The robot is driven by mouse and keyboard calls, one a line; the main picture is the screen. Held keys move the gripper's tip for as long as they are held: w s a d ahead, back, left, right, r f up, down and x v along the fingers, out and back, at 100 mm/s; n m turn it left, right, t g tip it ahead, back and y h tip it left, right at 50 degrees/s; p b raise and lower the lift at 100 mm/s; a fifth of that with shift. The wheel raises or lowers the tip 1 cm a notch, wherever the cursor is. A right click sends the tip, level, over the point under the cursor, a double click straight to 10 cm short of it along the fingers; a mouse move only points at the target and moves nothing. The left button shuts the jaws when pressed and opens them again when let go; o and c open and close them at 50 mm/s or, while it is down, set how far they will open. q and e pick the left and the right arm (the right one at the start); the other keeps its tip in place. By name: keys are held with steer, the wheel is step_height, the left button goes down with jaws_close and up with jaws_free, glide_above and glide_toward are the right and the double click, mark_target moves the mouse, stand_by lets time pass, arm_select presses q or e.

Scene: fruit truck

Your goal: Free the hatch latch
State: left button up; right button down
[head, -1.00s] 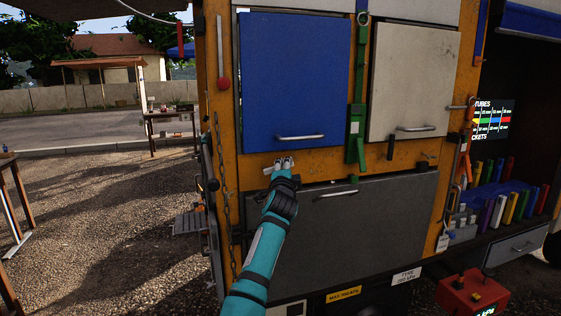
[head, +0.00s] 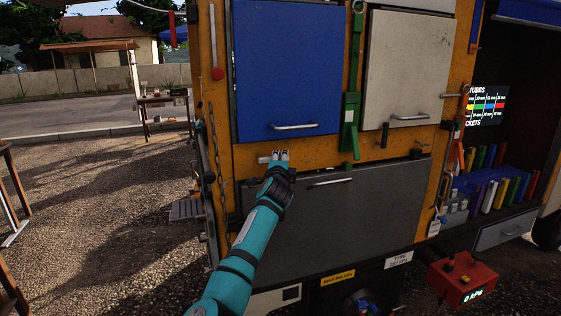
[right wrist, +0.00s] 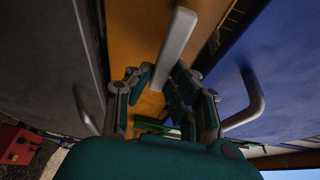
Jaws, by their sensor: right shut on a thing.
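A light grey latch bar (head: 264,159) lies roughly level on the orange strip between the blue hatch panel (head: 288,65) and the grey lower panel (head: 335,222). My right gripper (head: 281,155) is shut on the bar. In the right wrist view, the pale bar (right wrist: 176,45) runs out from between the fingers (right wrist: 163,90). The fingers cover the bar's inner end and its pivot. Both panels look closed. My left gripper is not in view.
A green strap with a buckle (head: 349,125) hangs right of the blue panel. A cream panel (head: 407,70) has a dark upright latch (head: 385,136) below it. A chain (head: 218,140) hangs at the left edge. A red box (head: 461,279) stands lower right.

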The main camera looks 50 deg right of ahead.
steer(key=c, duration=1.2)
jaws_free()
steer(key=shift+f, duration=0.1)
steer(key=shift+c, duration=0.2)
steer(key=v, duration=0.7)
steer(key=shift+a, duration=0.15)
